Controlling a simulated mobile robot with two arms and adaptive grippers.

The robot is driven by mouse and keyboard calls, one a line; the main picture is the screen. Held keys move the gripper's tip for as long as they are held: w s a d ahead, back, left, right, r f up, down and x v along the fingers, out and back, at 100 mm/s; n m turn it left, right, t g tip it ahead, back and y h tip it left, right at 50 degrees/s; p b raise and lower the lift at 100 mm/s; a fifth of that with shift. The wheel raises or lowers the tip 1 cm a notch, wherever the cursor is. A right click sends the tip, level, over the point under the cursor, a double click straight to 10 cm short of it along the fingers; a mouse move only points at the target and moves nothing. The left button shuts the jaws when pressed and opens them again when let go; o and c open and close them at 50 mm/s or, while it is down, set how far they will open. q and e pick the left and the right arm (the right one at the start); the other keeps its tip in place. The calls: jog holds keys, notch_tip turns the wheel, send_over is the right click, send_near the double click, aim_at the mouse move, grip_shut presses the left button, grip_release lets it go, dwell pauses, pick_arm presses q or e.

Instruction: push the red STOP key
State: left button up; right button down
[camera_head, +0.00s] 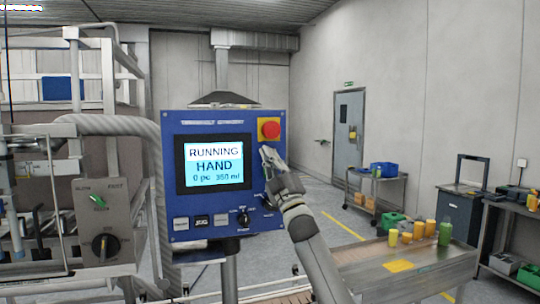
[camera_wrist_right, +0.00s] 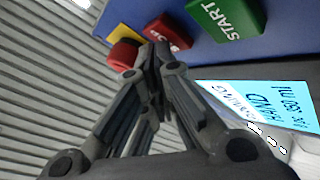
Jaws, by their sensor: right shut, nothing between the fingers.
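The red STOP key (camera_wrist_right: 168,32) shows in the right wrist view on the blue control panel, between a green START key (camera_wrist_right: 228,17) and a red mushroom button (camera_wrist_right: 124,54) on a yellow plate. My right gripper (camera_wrist_right: 153,50) is shut and empty. Its fingertips overlap the near edge of the STOP key in that view; I cannot tell whether they touch it. In the head view my right gripper (camera_head: 268,156) is in front of the panel's right side, just below the mushroom button (camera_head: 270,129), and hides the STOP and START keys. My left gripper is out of view.
The panel's screen (camera_head: 214,164) reads RUNNING, HAND, 0 pc, 350 ml. Small keys (camera_head: 201,222) and a black knob (camera_head: 243,218) are below it. A steel table (camera_head: 440,266) with yellow and green bottles stands to the right. Machine framing fills the left.

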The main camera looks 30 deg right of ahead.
dwell(0.6)
jog(key=shift+s+a, duration=0.1)
jog(key=shift+s, duration=0.6)
jog(key=s, duration=0.2)
jog(key=s+a, duration=0.1)
jog(key=s, duration=0.1)
jog(key=shift+s+a+b, duration=0.1)
jog(key=shift+s+b, duration=0.3)
dwell(0.5)
